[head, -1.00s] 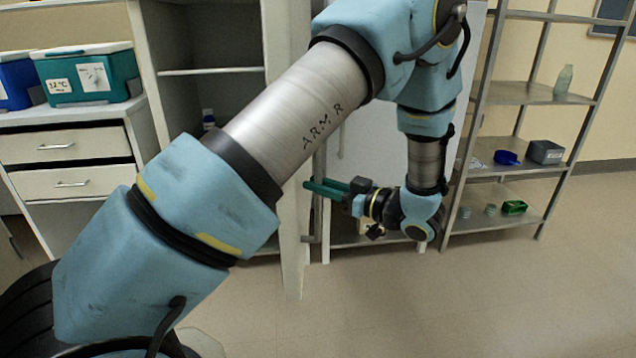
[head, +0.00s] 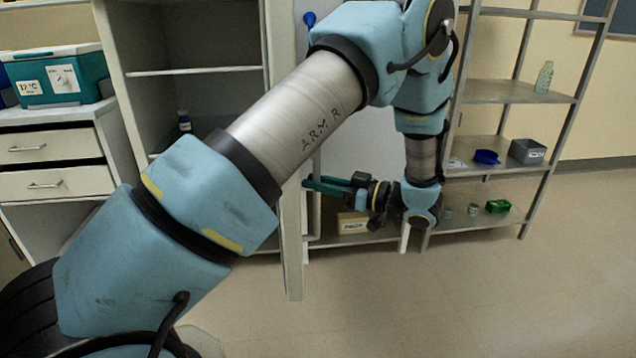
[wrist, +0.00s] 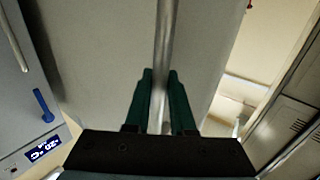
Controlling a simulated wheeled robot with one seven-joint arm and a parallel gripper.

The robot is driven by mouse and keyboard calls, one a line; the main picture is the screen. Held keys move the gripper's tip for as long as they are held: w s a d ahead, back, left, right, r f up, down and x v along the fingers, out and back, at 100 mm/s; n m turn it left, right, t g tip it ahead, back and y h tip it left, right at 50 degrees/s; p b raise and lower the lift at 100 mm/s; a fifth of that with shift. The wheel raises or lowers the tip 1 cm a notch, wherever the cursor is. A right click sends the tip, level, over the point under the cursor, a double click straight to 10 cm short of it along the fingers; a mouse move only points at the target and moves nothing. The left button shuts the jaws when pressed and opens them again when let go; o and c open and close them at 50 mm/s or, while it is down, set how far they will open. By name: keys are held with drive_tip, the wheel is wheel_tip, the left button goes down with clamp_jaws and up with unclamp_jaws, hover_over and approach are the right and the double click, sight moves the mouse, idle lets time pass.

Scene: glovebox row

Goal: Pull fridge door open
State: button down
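The fridge door (head: 291,260) is a pale panel seen nearly edge-on in the head view, standing wide open. Its cabinet interior (head: 200,95) with shelves shows to the left. In the wrist view the door's grey face (wrist: 110,45) fills the middle, with a vertical metal bar handle (wrist: 165,40) on it. My gripper (wrist: 160,85) has its two green fingers on either side of this bar, closed up against it. In the head view my gripper (head: 313,185) reaches left to the door from its right side; the fingertips' contact is too small to see there.
A metal shelf rack (head: 500,90) stands at the right, with a blue bowl (head: 487,157) and a grey box (head: 528,151). Drawers (head: 58,165) bear a teal cooler (head: 60,78) at the left. The floor (head: 450,300) in front and to the right is clear.

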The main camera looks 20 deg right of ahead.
drive_tip(key=c, duration=0.8)
unclamp_jaws()
drive_tip(key=shift+w, duration=0.2)
drive_tip(key=shift+o, duration=0.2)
drive_tip(key=shift+s, duration=0.1)
drive_tip(key=b+v, duration=0.1)
drive_tip(key=v, duration=0.9)
drive_tip(key=shift+s+d, duration=0.25)
